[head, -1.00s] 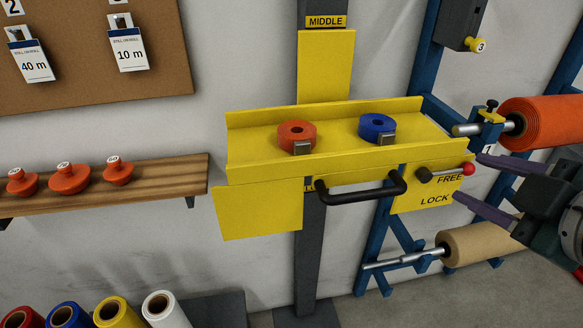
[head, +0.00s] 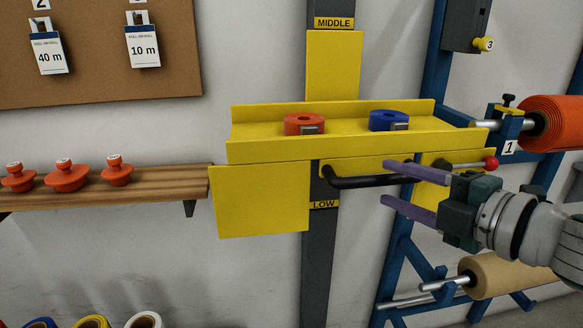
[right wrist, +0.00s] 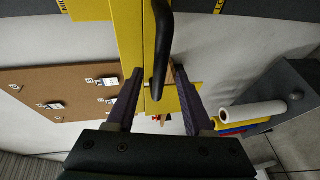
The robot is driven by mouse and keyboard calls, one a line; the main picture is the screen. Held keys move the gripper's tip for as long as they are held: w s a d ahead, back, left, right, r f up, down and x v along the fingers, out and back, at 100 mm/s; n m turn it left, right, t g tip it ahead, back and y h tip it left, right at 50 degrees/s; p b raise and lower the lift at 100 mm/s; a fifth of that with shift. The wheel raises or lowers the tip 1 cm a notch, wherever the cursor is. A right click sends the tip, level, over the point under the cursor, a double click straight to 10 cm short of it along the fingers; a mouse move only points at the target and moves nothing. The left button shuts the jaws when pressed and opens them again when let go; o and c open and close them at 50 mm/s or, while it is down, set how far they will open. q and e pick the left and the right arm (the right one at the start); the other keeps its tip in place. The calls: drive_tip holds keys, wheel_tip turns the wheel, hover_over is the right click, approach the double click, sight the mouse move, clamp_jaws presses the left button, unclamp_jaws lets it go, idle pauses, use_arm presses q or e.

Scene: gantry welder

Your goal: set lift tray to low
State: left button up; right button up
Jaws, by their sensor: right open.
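The yellow lift tray (head: 350,150) sits on a dark post (head: 318,260). The MIDDLE label (head: 334,22) is above its back plate, and the LOW label (head: 324,205) shows just below its front. A black bar handle (head: 360,182) juts from the front. The lock lever with a red knob (head: 491,162) points right; its lettering is hidden behind my right gripper. My right gripper (head: 403,185) is open at the handle's right part. In the right wrist view the handle (right wrist: 160,50) lies between the spread fingers, not clamped. My left gripper is out of view.
An orange roll (head: 308,124) and a blue roll (head: 389,121) sit on the tray. At right, a blue rack (head: 432,70) holds an orange roll and a brown roll (head: 505,276). A wooden shelf (head: 150,179) with orange knobs is at left. Wall below the tray is clear.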

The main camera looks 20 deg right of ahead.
sight(386, 183)
drive_tip(key=shift+x, duration=1.75)
drive_tip(key=shift+c, duration=0.2)
clamp_jaws()
